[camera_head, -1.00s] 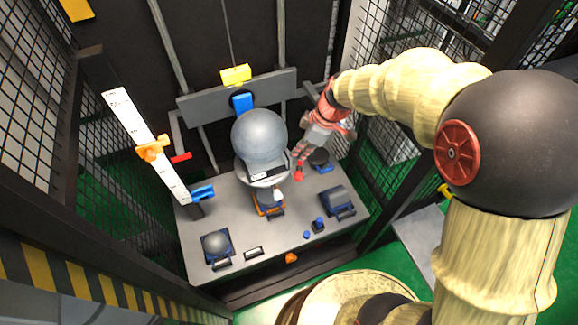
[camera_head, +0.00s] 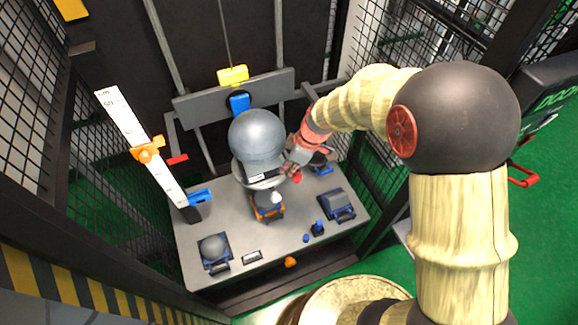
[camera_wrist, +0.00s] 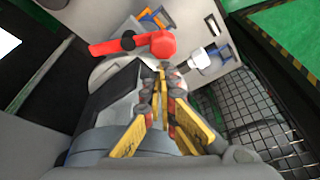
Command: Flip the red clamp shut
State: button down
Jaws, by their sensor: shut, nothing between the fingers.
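The red clamp (camera_wrist: 130,43) shows in the wrist view as a red lever with a thick rounded end, lying across the picture just beyond my fingertips. In the head view its red end (camera_head: 297,178) shows just right of the grey sphere's holder, partly hidden by my gripper. My gripper (camera_wrist: 163,80) is shut and empty, its yellow-padded fingers together and pointing at the rounded end. I cannot tell whether they touch it. In the head view my gripper (camera_head: 288,170) is beside the large grey sphere (camera_head: 257,135).
A grey table (camera_head: 225,215) carries a small ball in a blue holder (camera_head: 214,248), a dark blue block (camera_head: 337,204) and small blue parts. A white scale (camera_head: 135,140) with an orange slider stands at left. Mesh walls close in both sides.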

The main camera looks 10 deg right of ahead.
aim_at(301, 178)
jog(key=shift+s+d+n+g+b, duration=0.3)
jog(key=shift+n+b, duration=0.6)
jog(key=shift+b, duration=0.3)
jog(key=n+b, duration=0.1)
jog(key=n, duration=0.1)
jog(key=d+n+g+b, duration=0.1)
jog(key=n, duration=0.1)
jog(key=s+d+n+g+b, duration=0.1)
jog(key=n, duration=0.1)
jog(key=shift+s+d+b, duration=0.1)
jog(key=shift+b, duration=0.25)
jog(key=n, duration=0.2)
jog(key=d+n+g, duration=0.1)
jog(key=shift+d+n+h, duration=0.25)
jog(key=shift+n+h, duration=0.05)
jog(key=shift+n, duration=0.1)
jog(key=shift+d+p, duration=0.25)
jog(key=shift+p, duration=0.1)
jog(key=shift+s+d, duration=0.1)
jog(key=shift+s, duration=0.1)
jog(key=shift+s+d, duration=0.35)
jog(key=shift+s, duration=0.2)
